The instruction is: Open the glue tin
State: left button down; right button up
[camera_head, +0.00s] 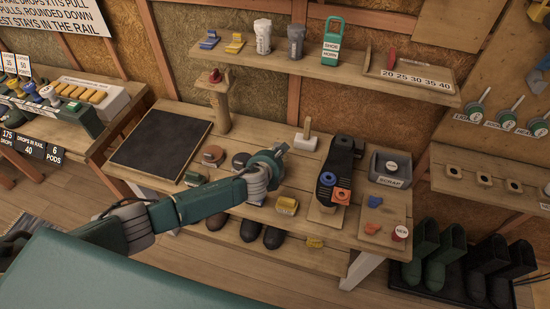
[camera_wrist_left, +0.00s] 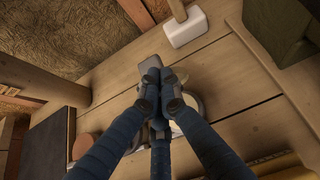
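My left gripper (camera_head: 272,162) reaches over the middle of the bench. In the left wrist view its dark fingers (camera_wrist_left: 160,88) come close together above a round, pale-rimmed container (camera_wrist_left: 198,104), mostly hidden behind them. This may be the glue tin; no label is readable. A small grey block (camera_wrist_left: 152,64) shows just beyond the fingertips; I cannot tell whether they hold it. A dark round tin (camera_head: 240,160) and a brown round tin (camera_head: 212,155) stand left of the gripper in the head view. My right gripper is not in view.
A white-headed mallet (camera_head: 305,142) stands behind the gripper. A black shoe (camera_head: 338,170) is to its right, with a scrap bin (camera_head: 391,168) beyond. A wooden post (camera_head: 219,105) and dark mat (camera_head: 160,144) are left.

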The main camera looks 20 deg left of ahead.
aim_at(281, 144)
pick_arm(q)
jog(key=shift+w+r, duration=0.2)
jog(key=shift+w, duration=0.55)
jog(key=shift+w+r, duration=0.1)
jog(key=shift+w, duration=0.95)
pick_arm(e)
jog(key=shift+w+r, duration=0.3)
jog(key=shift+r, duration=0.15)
pick_arm(q)
jog(key=shift+d+p, duration=0.1)
jog(key=shift+p, duration=0.2)
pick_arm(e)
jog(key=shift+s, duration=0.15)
pick_arm(q)
jog(key=shift+r, duration=0.15)
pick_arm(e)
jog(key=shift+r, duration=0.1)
